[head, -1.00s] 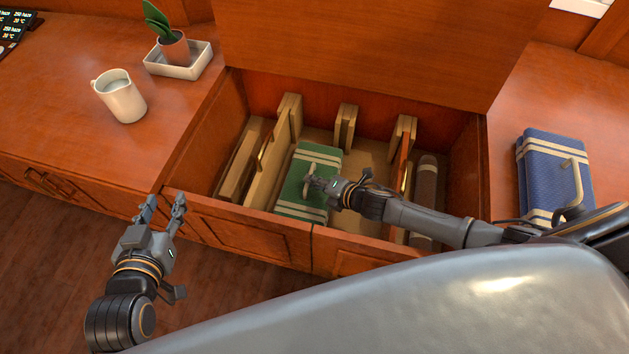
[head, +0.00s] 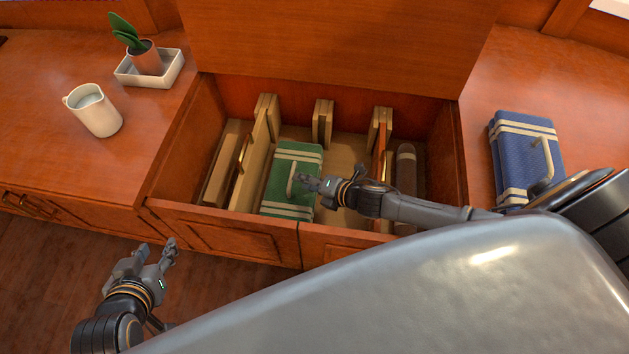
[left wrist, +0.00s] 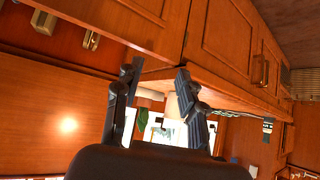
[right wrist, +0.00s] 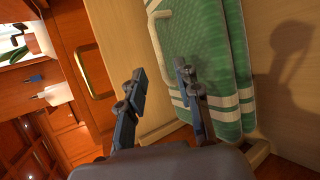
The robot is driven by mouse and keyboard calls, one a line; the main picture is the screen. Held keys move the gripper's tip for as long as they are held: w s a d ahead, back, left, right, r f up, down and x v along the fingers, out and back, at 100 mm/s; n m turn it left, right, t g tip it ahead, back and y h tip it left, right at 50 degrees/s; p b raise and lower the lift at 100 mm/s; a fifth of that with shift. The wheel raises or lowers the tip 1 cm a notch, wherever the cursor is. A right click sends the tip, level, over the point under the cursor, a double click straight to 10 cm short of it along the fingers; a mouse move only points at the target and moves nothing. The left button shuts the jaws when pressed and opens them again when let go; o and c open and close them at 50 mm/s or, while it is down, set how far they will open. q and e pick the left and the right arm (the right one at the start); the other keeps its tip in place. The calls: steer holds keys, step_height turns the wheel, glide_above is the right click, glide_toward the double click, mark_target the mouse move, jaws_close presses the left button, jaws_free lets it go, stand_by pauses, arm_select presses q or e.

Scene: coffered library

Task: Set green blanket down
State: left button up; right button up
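The green blanket (head: 282,188), folded with cream stripes and a cream handle (head: 291,178), lies flat in the open chest compartment (head: 345,160). In the right wrist view the blanket (right wrist: 208,50) is just beyond the fingertips. My right gripper (head: 309,184) is beside the handle, over the blanket's right part. In the right wrist view its fingers (right wrist: 160,80) are apart with nothing clamped between them; exact contact with the handle is unclear. My left gripper (head: 155,250) is open and empty in front of the cabinet, and its spread fingers (left wrist: 157,75) show in the left wrist view.
Wooden dividers (head: 322,124) split the compartment, and a dark rolled item (head: 405,170) lies at its right. The raised lid (head: 335,45) stands behind. A blue blanket (head: 526,155) rests on the right counter. A white pitcher (head: 97,112) and potted plant (head: 145,58) stand on the left counter.

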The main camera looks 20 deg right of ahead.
steer(key=s+a+r+m+h, duration=0.25)
steer(key=s+r+m, duration=0.25)
steer(key=r+m, duration=0.55)
arm_select(q)
steer(key=s+a+f+g, duration=0.1)
steer(key=s+f+g, duration=0.1)
steer(key=s, duration=0.3)
steer(key=shift+a+f+g+y+p, duration=0.35)
steer(key=shift+f+g+y+p, duration=0.05)
steer(key=shift+g, duration=0.1)
arm_select(e)
steer(key=s+d+r+m+g+h, duration=0.1)
steer(key=s+d+r+m+g, duration=0.1)
steer(key=s+m, duration=0.3)
steer(key=s+d+r+m+g+h, duration=0.1)
steer(key=s+d+r+m+g, duration=0.1)
steer(key=s+m, duration=0.4)
steer(key=r+m, duration=0.1)
steer(key=m, duration=0.2)
steer(key=shift+s+r, duration=0.25)
arm_select(q)
steer(key=shift+s, duration=0.1)
arm_select(e)
steer(key=shift+h, duration=0.25)
